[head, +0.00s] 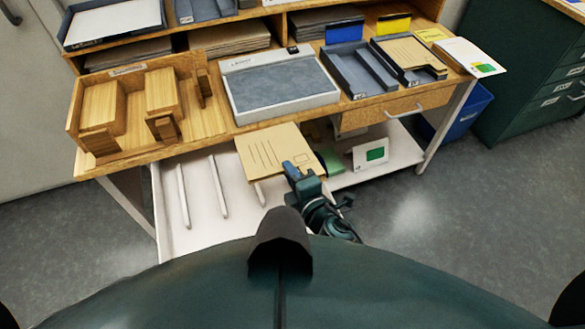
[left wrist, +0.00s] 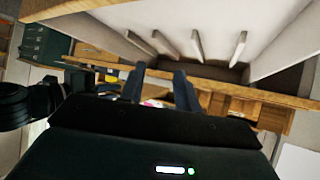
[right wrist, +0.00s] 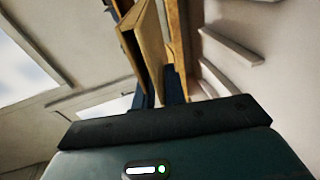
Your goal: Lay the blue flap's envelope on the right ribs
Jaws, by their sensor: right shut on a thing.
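My right gripper (head: 298,172) is shut on the near right edge of a tan envelope (head: 262,152) with printed lines. The envelope is over the right part of the pale pull-out shelf; in the right wrist view it (right wrist: 150,45) stands between the fingers (right wrist: 160,85). The right ribs (head: 259,194) are mostly hidden under it; I cannot tell whether it touches them. The left ribs (head: 218,187) are bare. The blue flap (head: 344,32) stands behind a grey tray (head: 345,71) that looks empty. My left gripper (left wrist: 160,88) is open and empty, outside the head view.
A yellow flap (head: 393,24) stands behind a tray holding tan envelopes (head: 408,53). A white card with a green patch (head: 370,154) is on the lower shelf, right of the gripper. A wooden rack (head: 72,118) and a grey-topped box (head: 233,108) fill the desk above.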

